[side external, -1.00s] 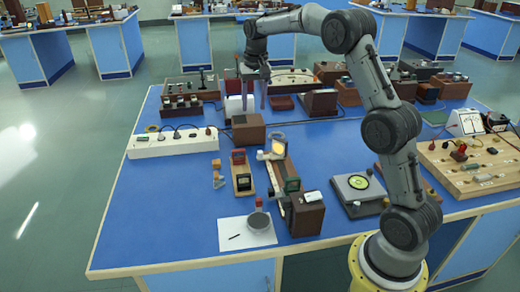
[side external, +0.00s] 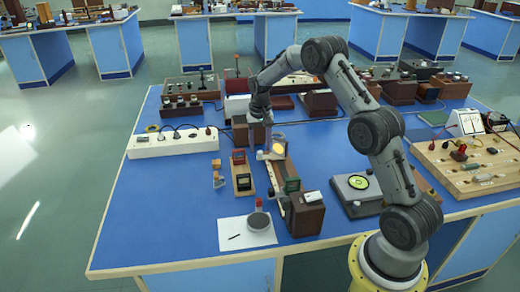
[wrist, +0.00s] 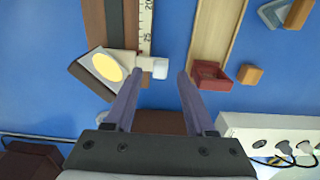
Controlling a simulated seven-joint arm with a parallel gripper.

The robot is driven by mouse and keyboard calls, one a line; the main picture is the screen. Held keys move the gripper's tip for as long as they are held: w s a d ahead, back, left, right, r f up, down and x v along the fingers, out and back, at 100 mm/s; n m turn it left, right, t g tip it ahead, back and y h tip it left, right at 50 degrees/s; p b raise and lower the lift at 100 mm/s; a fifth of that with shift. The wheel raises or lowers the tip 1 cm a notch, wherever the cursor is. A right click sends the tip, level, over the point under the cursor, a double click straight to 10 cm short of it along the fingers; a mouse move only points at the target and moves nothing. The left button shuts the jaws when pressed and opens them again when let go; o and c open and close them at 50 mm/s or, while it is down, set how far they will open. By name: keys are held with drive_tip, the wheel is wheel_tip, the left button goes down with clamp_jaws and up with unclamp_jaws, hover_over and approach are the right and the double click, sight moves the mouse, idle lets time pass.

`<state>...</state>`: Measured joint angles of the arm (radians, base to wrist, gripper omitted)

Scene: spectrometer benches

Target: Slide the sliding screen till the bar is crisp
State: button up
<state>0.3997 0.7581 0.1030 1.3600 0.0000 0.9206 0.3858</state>
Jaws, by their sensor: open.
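The sliding screen is a pale plate with a yellow lit disc. It stands at the far end of the long dark rail (side external: 280,178) in the side view (side external: 279,145), and is also in the wrist view (wrist: 107,66). No bar can be made out on the disc. A white tab (wrist: 158,68) sticks out from the screen's side, over a ruled scale (wrist: 146,22) along the rail. My gripper (wrist: 159,74) is open, its two fingers apart with the tab between their tips in the picture. Contact cannot be told. In the side view, my gripper (side external: 268,148) is beside the screen.
A wooden strip (wrist: 212,35) with a red holder (wrist: 210,76) lies beside the rail. A white power strip (side external: 172,143) lies to the left, and a brown box (side external: 240,131) behind. White paper (side external: 238,238) lies at the near end.

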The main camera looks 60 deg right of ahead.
drive_tip(key=shift+f, duration=0.95)
clamp_jaws()
drive_tip(key=shift+r, duration=0.1)
idle(0.7)
